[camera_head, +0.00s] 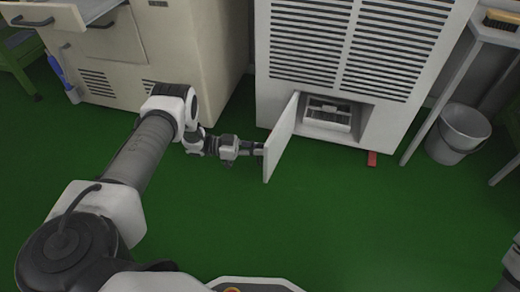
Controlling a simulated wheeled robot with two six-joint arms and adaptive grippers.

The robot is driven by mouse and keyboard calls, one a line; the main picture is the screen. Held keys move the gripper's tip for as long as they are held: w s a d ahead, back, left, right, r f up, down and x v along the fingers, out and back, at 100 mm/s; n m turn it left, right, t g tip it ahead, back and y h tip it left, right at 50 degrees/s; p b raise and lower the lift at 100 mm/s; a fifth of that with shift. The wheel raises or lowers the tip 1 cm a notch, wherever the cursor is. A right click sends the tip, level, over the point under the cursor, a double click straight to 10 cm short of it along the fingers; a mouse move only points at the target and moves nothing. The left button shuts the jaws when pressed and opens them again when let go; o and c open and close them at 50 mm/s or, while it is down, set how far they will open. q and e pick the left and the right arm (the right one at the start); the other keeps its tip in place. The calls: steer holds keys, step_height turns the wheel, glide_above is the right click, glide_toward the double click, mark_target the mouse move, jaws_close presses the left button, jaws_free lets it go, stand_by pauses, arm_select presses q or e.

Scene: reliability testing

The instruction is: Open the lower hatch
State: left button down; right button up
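The lower hatch (281,139) is a light grey panel at the bottom of the large vented cabinet (316,100). It stands swung outward on its left side, and the opening (327,116) shows a light slatted part inside. My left gripper (258,150) is at the left face of the hatch, close to or touching it. Its fingers are small and partly hidden by the panel, so I cannot tell whether they are open or shut. My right gripper is not in view; only a bit of my arm shows at the lower right edge.
A beige cabinet (215,45) with an open drawer (75,14) stands at the left. A grey bucket (458,135), a table (447,80) with a brush (503,19), and a red piece (372,159) are at the right. The green floor (330,215) in front is clear.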

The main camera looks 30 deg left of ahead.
arm_select(q)
steer(key=shift+s, duration=0.1)
steer(key=c, duration=1.5)
jaws_free()
steer(key=shift+a, duration=0.1)
steer(key=v, duration=1.2)
